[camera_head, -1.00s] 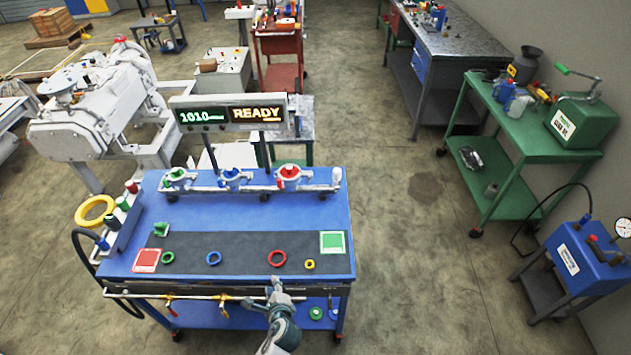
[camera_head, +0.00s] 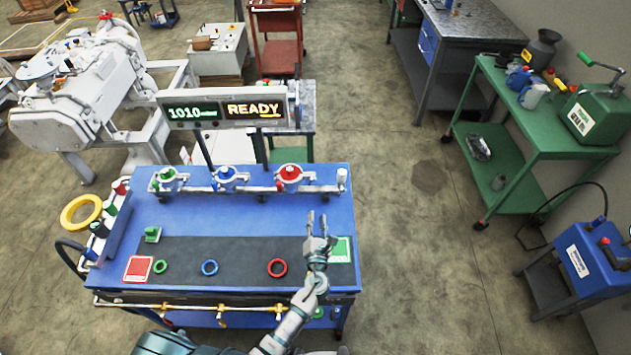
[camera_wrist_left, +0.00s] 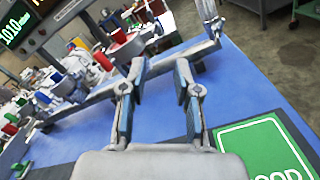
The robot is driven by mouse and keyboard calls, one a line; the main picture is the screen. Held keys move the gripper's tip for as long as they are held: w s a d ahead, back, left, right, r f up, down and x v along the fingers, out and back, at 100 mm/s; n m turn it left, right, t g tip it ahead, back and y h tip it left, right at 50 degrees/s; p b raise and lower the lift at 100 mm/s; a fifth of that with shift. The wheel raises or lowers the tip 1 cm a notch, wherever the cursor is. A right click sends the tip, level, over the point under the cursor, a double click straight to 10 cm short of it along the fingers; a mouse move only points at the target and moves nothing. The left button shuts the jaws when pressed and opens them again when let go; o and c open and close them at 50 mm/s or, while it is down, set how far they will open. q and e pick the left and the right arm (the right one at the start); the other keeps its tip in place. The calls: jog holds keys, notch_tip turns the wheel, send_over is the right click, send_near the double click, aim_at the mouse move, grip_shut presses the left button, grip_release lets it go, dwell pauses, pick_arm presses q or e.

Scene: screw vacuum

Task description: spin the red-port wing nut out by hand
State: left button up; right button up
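The red port (camera_head: 289,174), a metal fitting with a red top, is the rightmost of three on the pipe along the blue bench's back edge. It also appears at upper left in the left wrist view (camera_wrist_left: 122,46). The wing nut is too small to make out clearly. My left gripper (camera_head: 318,216) is open and empty, over the bench's right part, in front of and right of the red port, apart from it. Its two parted fingers show in the left wrist view (camera_wrist_left: 160,72). My right gripper is in neither view.
Green (camera_head: 167,180) and blue (camera_head: 228,178) ports stand left of the red one. A white post (camera_head: 342,180) ends the pipe at right. A display reads READY.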

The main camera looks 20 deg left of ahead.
aim_at(312, 183)
pick_arm(q)
jog(key=x, duration=0.4)
jog(key=a+x, duration=0.1)
jog(key=x, duration=0.4)
jog(key=a+x, duration=0.1)
jog(key=x, duration=0.4)
jog(key=shift+s+f+b, duration=0.25)
jog(key=shift+f+b, duration=0.15)
jog(key=shift+w+d+r, duration=0.15)
jog(key=shift+w+d, duration=0.6)
jog(key=shift+a, duration=0.4)
jog(key=c, duration=0.5)
jog(key=shift+s+a, duration=0.1)
jog(key=shift+a, duration=0.1)
grip_shut()
jog(key=shift+d+n, duration=0.2)
jog(key=shift+n, duration=0.1)
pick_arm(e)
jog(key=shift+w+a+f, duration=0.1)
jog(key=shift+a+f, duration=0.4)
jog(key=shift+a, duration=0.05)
